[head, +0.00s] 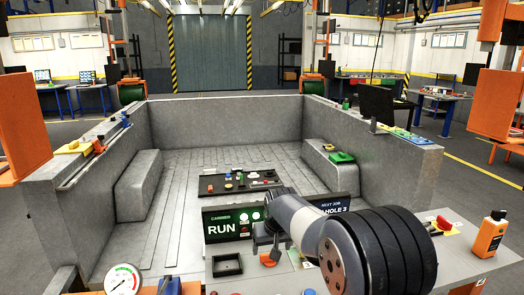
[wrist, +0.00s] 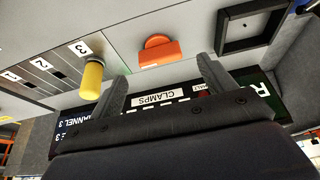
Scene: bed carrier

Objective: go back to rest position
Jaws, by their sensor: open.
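My gripper (head: 266,238) hangs low over the console's front panel in the head view, partly hidden by my own arm. In the wrist view my gripper (wrist: 160,70) has its two dark fingers spread wide, with nothing between them. An orange-red knob (wrist: 158,52) on the grey panel shows beyond the gap between the fingers. It also shows in the head view (head: 268,259). A yellow cylindrical handle (wrist: 92,80) stands by the slot marked 3, close to the left fingertip in the wrist view; I cannot tell whether they touch.
A black square tray (wrist: 250,28) is empty on the panel. A RUN display (head: 228,225) stands behind the panel. An orange bottle (head: 489,236) stands at right, a round gauge (head: 122,280) at left. The grey walled bed (head: 225,120) lies beyond.

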